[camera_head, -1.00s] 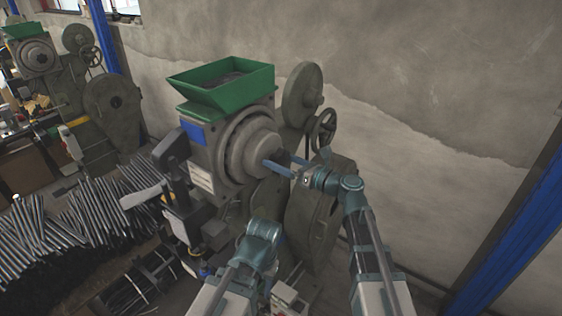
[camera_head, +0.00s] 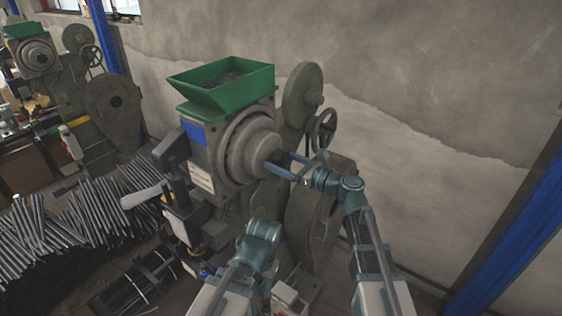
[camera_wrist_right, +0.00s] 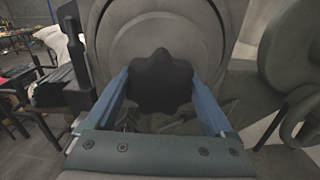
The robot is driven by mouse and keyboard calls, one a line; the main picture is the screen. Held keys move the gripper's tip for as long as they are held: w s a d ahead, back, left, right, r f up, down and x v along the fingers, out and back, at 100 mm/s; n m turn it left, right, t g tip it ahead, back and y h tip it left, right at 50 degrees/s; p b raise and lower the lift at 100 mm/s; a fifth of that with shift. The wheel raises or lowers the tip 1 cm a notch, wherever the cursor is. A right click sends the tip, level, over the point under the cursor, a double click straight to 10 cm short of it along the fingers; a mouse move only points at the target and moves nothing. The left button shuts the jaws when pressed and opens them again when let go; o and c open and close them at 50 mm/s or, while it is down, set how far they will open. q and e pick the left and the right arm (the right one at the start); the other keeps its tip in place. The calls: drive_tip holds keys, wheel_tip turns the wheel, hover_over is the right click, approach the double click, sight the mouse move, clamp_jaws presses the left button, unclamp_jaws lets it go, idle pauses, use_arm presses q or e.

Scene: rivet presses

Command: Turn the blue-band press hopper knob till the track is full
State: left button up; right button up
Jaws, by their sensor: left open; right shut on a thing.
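The blue-band press has a blue patch (camera_head: 194,132) on its side and a green hopper (camera_head: 222,101) on top, with dark small parts inside. Its round grey hopper drum (camera_head: 246,146) faces right. The dark lobed knob (camera_wrist_right: 162,82) sits at the drum's middle in the right wrist view. My right gripper (camera_head: 277,161) is shut on the knob, one blue finger on each side. My left gripper (camera_head: 262,234) is low in front of the press, apart from the knob; it is open, its fingers hard to make out. I cannot see how full the track is.
A second, similar press (camera_head: 38,58) with a green hopper stands at the far left. Many metal rods (camera_head: 75,230) lie in heaps at lower left. A flywheel (camera_head: 302,95) and handwheel (camera_head: 323,130) are close behind my right gripper. A blue post (camera_head: 510,235) stands at right.

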drive_tip(key=n, duration=0.4)
drive_tip(key=shift+n, duration=0.4)
drive_tip(key=n, duration=0.4)
drive_tip(key=shift+s, duration=0.1)
drive_tip(key=n, duration=0.5)
drive_tip(key=shift+f, duration=0.1)
drive_tip(key=shift+n, duration=2.1)
drive_tip(key=o, duration=1.1)
